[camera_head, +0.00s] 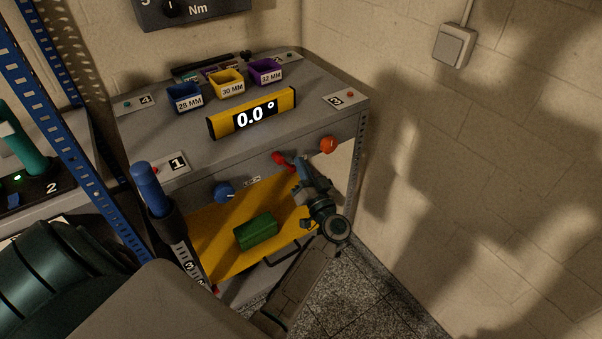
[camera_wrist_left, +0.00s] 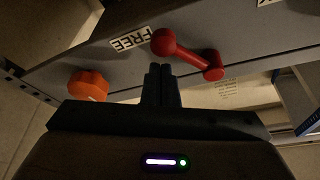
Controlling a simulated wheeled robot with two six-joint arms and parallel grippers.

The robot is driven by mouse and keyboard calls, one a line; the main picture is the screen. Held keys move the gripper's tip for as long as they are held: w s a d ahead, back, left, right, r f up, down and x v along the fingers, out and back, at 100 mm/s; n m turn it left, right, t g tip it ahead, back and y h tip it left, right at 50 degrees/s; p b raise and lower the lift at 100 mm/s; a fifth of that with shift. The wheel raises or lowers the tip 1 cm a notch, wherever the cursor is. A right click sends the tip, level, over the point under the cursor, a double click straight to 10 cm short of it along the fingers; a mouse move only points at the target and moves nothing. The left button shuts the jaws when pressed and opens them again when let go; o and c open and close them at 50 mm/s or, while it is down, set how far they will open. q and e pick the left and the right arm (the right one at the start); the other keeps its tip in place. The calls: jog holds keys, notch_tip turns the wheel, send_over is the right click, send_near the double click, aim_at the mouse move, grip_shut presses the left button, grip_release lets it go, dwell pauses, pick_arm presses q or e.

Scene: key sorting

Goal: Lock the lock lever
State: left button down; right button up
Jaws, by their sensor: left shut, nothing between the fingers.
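The red lock lever (camera_head: 283,158) is on the front face of the grey bench, below its top edge. In the left wrist view the red lever (camera_wrist_left: 190,55) shows a round ball end beside a FREE label (camera_wrist_left: 130,39) and an arm slanting to its other end. My left gripper (camera_head: 298,163) is right beside the lever in the head view. In the left wrist view its closed fingertips (camera_wrist_left: 160,68) are just below the ball end, with nothing between them. Whether they touch the lever I cannot tell. My right gripper is not in view.
An orange knob (camera_head: 328,145) and a blue knob (camera_head: 224,192) flank the lever. A yellow display (camera_head: 217,125) reads 0.0°. Several labelled bins, including a blue one (camera_head: 185,98), stand behind it. A green block (camera_head: 256,231) lies on the yellow shelf (camera_head: 207,254) below. A wall stands at right.

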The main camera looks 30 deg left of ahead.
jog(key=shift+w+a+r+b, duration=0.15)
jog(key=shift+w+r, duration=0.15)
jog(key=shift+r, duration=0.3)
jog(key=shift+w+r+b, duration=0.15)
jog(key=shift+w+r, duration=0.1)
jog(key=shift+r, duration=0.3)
